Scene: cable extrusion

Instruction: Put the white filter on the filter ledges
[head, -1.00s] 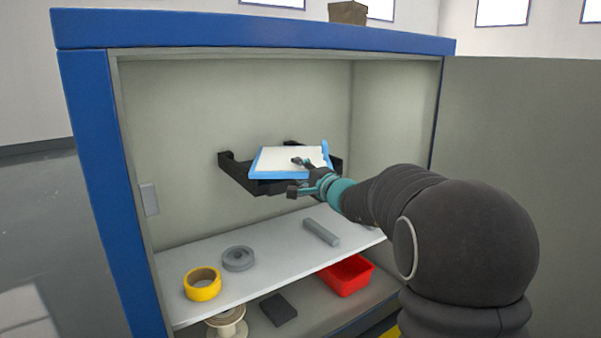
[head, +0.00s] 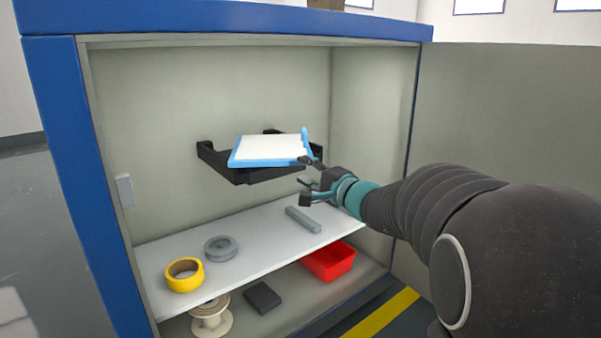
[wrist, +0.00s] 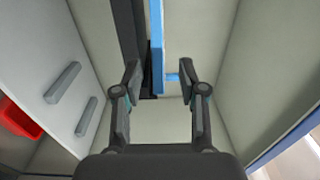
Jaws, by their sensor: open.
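The white filter (head: 270,148) has a white face and a blue frame. In the head view it lies on the black filter ledges (head: 250,175) at the back wall of the cabinet, looking slightly tilted. A small blue tab stands up at its right edge. My gripper (head: 307,172) is in front of the filter's right end, apart from it, open and empty. In the wrist view my gripper (wrist: 160,95) has its fingers spread, with the blue edge of the filter (wrist: 157,55) and its tab beyond them. How the filter's far side sits is hidden.
A red bin (head: 329,261), a spool (head: 210,316) and a dark block (head: 262,297) stand underneath. A blue cabinet post (head: 80,190) bounds the left.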

